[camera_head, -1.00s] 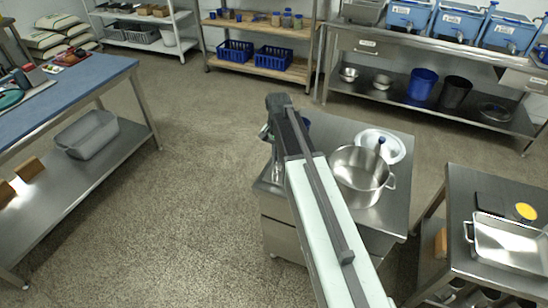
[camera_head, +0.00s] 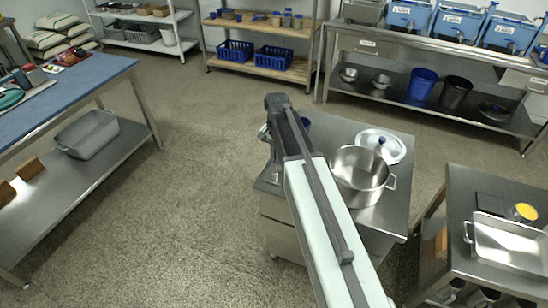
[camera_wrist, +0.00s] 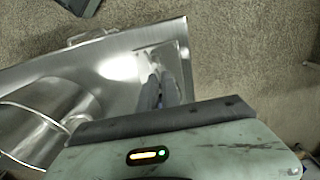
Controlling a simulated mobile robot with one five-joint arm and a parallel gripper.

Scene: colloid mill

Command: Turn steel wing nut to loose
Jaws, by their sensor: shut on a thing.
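My gripper (camera_wrist: 160,78) points away from the camera in the wrist view, over the far edge of a steel surface. Its two dark fingers are close together, shut on the steel wing nut. The nut is small and mostly hidden by the fingers, and its turn angle cannot be made out. In the head view my arm covers most of the spot, and a bit of grey metal shows just left of the arm's end, above the steel table's (camera_head: 385,222) left side.
A large steel pot (camera_head: 358,170) and a round lid (camera_head: 393,150) with a dark knob stand on the same table, right of my arm. A steel side table (camera_head: 490,185) with a tray (camera_head: 508,245) is at the right. Open floor (camera_head: 190,190) lies to the left.

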